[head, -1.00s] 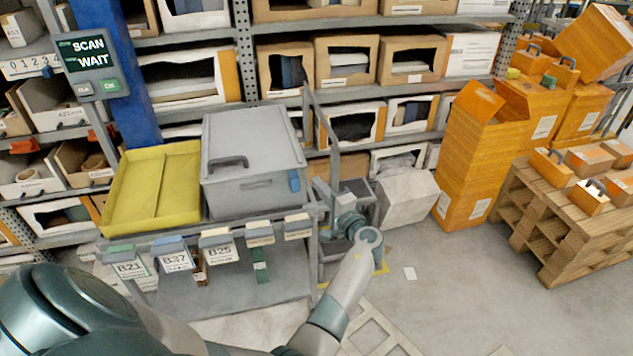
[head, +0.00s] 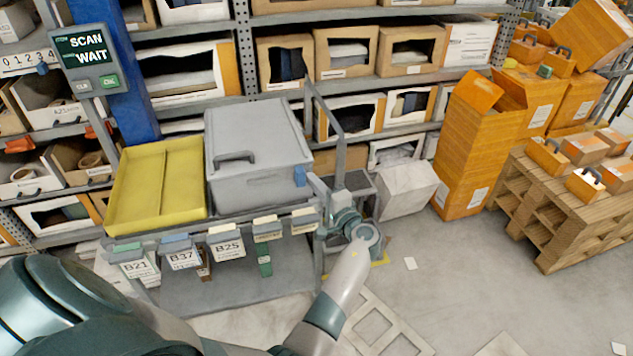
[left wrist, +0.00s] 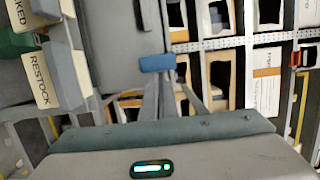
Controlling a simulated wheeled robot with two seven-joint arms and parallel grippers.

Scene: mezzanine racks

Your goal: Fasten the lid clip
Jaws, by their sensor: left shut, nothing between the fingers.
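The closed grey tote (head: 260,180) stands on a cart, its grey lid (head: 255,125) on top with a dark handle. A small blue lid clip (head: 300,177) sits at the tote's front right edge. My left gripper (head: 314,183) is beside the clip on its right, fingers shut with nothing between them. In the left wrist view the blue clip (left wrist: 157,63) lies just beyond the fingertips (left wrist: 165,77); I cannot tell if they touch it. The clip's latching state is too small to read. My right gripper is in neither view.
A yellow tray (head: 155,185) stands left of the tote. Labelled tags (head: 227,243) hang along the cart's front edge. The cart's upright metal frame (head: 338,150) rises close behind my gripper.

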